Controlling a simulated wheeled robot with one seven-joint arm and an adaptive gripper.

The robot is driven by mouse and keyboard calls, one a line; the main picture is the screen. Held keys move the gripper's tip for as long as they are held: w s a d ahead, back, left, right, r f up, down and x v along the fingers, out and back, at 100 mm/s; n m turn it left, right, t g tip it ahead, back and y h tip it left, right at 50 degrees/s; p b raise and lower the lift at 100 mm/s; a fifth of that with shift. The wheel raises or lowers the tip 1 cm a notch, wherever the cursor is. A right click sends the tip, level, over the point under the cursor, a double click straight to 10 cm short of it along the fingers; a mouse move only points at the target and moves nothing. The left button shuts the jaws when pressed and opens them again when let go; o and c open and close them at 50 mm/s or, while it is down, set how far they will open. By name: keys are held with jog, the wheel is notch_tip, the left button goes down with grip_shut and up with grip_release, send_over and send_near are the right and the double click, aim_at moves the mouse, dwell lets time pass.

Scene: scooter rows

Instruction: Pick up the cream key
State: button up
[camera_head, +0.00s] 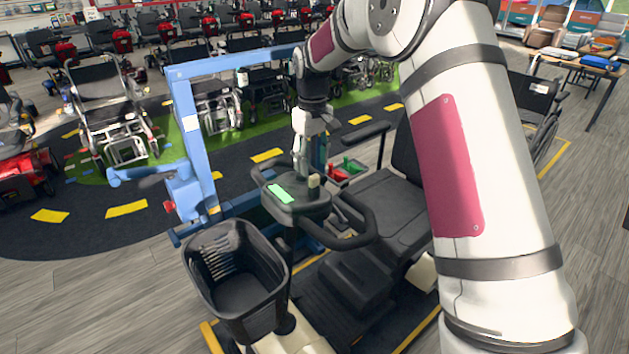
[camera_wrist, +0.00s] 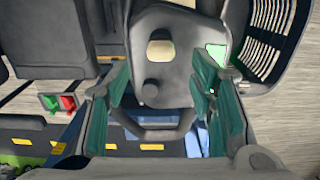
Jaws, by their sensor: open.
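The cream key (camera_head: 314,181) is a small cream block on the dark control console (camera_head: 297,207) of the scooter, right of a lit green display (camera_head: 281,193). In the wrist view the cream key (camera_wrist: 160,49) lies near the top centre, roughly in line with the gap between the fingertips. My gripper (camera_head: 307,168) is above the console, pointing down, close to the key. In the wrist view my gripper (camera_wrist: 160,68) has its two teal fingers wide apart with nothing between them. I cannot tell whether a finger touches the console.
The scooter's black handlebar loop (camera_head: 347,240) and seat (camera_head: 385,207) are right of the console. A black basket (camera_head: 238,275) is in front of it. A blue hoist frame (camera_head: 184,130) stands to the left. A round black knob (camera_wrist: 150,91) sits near the key.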

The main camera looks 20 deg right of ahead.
aim_at(314, 175)
jog(key=f, duration=0.1)
jog(key=f+p, duration=0.1)
jog(key=f, duration=0.2)
jog(key=shift+s+f, duration=0.3)
jog(key=shift+s, duration=0.1)
jog(key=shift+w+f+p, duration=0.1)
jog(key=shift+f+p, duration=0.2)
jog(key=shift+f, duration=0.1)
jog(key=c, duration=1)
